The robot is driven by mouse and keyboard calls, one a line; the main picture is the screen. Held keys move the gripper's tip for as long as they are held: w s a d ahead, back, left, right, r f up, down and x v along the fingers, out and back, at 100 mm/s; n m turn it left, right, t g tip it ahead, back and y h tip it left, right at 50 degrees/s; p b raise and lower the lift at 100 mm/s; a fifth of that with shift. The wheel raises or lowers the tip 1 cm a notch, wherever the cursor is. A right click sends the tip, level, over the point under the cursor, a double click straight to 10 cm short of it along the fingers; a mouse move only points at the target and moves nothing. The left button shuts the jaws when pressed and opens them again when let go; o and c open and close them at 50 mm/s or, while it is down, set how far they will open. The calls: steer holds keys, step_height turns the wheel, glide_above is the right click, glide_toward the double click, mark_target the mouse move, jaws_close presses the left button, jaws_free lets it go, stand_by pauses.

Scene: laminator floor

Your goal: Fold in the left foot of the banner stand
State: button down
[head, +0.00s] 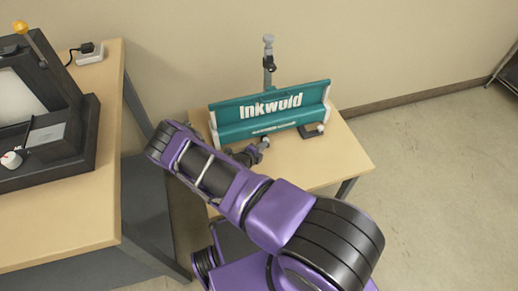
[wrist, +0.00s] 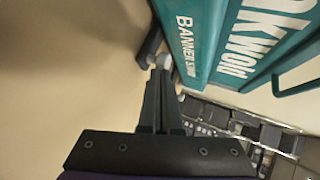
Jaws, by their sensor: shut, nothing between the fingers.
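The teal banner stand (head: 270,112), lettered "Inkwold", stands on a small wooden table. Its right foot (head: 312,132), dark with a pale knob, sticks out from the base toward the front. The left foot is mostly hidden in the head view, where a pale knob shows by my gripper (head: 248,154). In the wrist view, a dark bar with a pale knob, seemingly the left foot (wrist: 148,45), lies beside the teal base (wrist: 190,45). My gripper (wrist: 161,75) is shut and empty, its tips at the knob. I cannot tell whether they touch it.
The small table (head: 345,158) has free room at its right and front. A grey post with a pale top (head: 268,50) rises behind the banner stand. A larger bench (head: 85,215) with a dark machine (head: 60,130) stands at left. The wall is close behind.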

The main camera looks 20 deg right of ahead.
steer(key=shift+w+d, duration=0.25)
steer(key=shift+d, duration=0.2)
steer(key=shift+w+d, duration=0.2)
steer(key=shift+d, duration=0.25)
steer(key=shift+s+a+r, duration=0.1)
steer(key=shift+s+a, duration=0.1)
steer(key=shift+s, duration=0.1)
steer(key=s+a+r+p, duration=0.1)
steer(key=s+a+r, duration=0.1)
steer(key=s, duration=0.3)
steer(key=s+a+r+p, duration=0.1)
steer(key=s+a+r, duration=0.2)
steer(key=s+a, duration=0.1)
steer(key=shift+s, duration=0.75)
